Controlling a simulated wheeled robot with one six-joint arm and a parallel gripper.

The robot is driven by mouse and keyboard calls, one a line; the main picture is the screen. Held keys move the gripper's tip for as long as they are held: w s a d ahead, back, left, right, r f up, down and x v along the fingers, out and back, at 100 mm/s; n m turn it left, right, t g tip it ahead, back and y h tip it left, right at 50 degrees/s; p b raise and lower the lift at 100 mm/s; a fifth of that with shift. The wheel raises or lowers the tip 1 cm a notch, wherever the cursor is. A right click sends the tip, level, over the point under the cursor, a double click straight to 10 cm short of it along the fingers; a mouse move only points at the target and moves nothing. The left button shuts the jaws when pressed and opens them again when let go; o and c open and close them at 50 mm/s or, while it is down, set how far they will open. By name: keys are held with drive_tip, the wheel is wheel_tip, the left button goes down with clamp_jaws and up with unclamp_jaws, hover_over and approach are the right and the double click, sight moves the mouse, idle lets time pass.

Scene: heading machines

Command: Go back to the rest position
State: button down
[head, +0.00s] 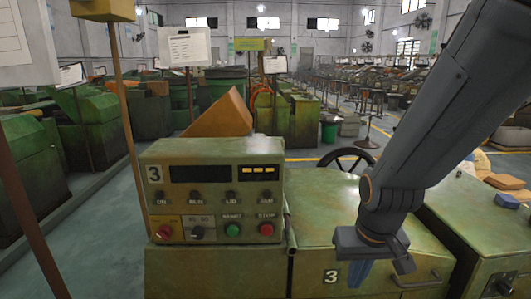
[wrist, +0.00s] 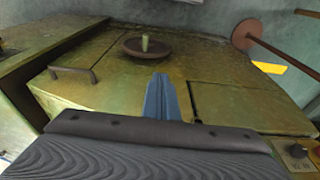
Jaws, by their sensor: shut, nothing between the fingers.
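My gripper (head: 361,272) hangs at the end of my arm in the head view, in front of the green machine marked 3 (head: 330,236). Its blue fingers point down and are partly hidden behind the gripper body. In the wrist view my gripper (wrist: 161,80) shows its two blue fingers close together, with nothing between them. The machine's lid with a handle (wrist: 75,72) lies beyond the fingers.
The control panel (head: 214,190) with lamps, knobs, a green button and a red button stands left of my arm. A dark handwheel (head: 347,157) is behind the machine. Another green machine (head: 480,225) stands close on the right. A grey floor aisle (head: 110,225) is open at left.

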wheel_tip(320, 180, down, 10)
drive_tip(key=g+b, duration=0.1)
drive_tip(key=b, duration=0.7)
drive_tip(key=shift+s+g, duration=0.3)
